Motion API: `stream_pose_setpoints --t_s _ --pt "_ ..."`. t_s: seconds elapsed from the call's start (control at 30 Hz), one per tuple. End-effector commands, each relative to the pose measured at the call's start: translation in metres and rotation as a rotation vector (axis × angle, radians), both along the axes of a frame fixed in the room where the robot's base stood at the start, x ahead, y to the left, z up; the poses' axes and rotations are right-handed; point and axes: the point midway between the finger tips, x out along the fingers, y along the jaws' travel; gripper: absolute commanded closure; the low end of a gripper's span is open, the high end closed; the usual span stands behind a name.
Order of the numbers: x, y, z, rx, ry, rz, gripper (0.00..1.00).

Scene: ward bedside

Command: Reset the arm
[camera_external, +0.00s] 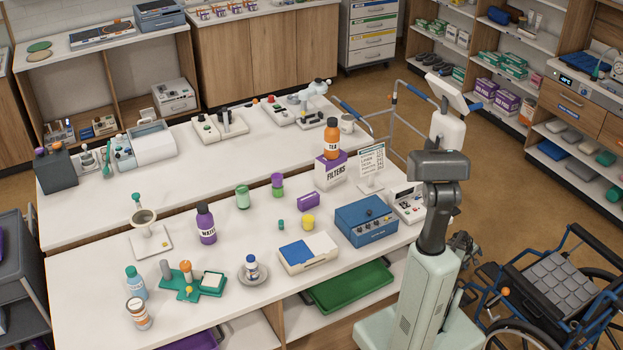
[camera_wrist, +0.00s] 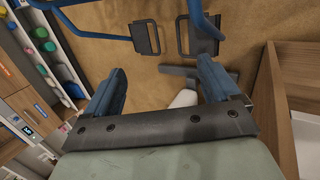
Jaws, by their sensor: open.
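My gripper (camera_wrist: 160,69) shows in the wrist view with its two blue fingers spread apart and nothing between them. It hangs over the brown floor, with no tabletop beneath it. In the external view my arm stands at the right front corner of the long white table (camera_external: 213,268). Its upper links are folded near the column, and the fingers cannot be made out there.
A wheelchair (camera_external: 548,291) stands right of my arm; blue tubing and dark footplates (camera_wrist: 146,38) show in the wrist view. A blue box (camera_external: 366,222), a filters box (camera_external: 330,172) and a sign (camera_external: 371,163) stand near the arm. A wooden panel (camera_wrist: 285,120) is close at right.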

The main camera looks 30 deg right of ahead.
Motion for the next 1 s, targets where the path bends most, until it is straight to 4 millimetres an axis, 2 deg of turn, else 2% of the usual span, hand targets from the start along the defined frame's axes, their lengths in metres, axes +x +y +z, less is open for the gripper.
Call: stream_pose_setpoints --t_s 0.03,0.17,0.2,0.3,0.57,0.8,1.0 --pt "-0.005 0.02 -0.017 0.038 0.019 -0.005 0.11" --pt "-0.008 0.077 -0.056 0.15 0.083 0.01 0.11" --pt "-0.006 0.099 -0.066 0.192 0.11 0.026 0.11" --pt "0.001 0.145 -0.083 0.28 0.172 0.076 0.11" --pt "0.009 0.254 -0.108 0.485 0.33 0.229 0.11" --pt "-0.001 0.347 -0.118 0.656 0.473 0.352 0.11" --pt "-0.015 0.413 -0.121 0.733 0.551 0.371 0.11"
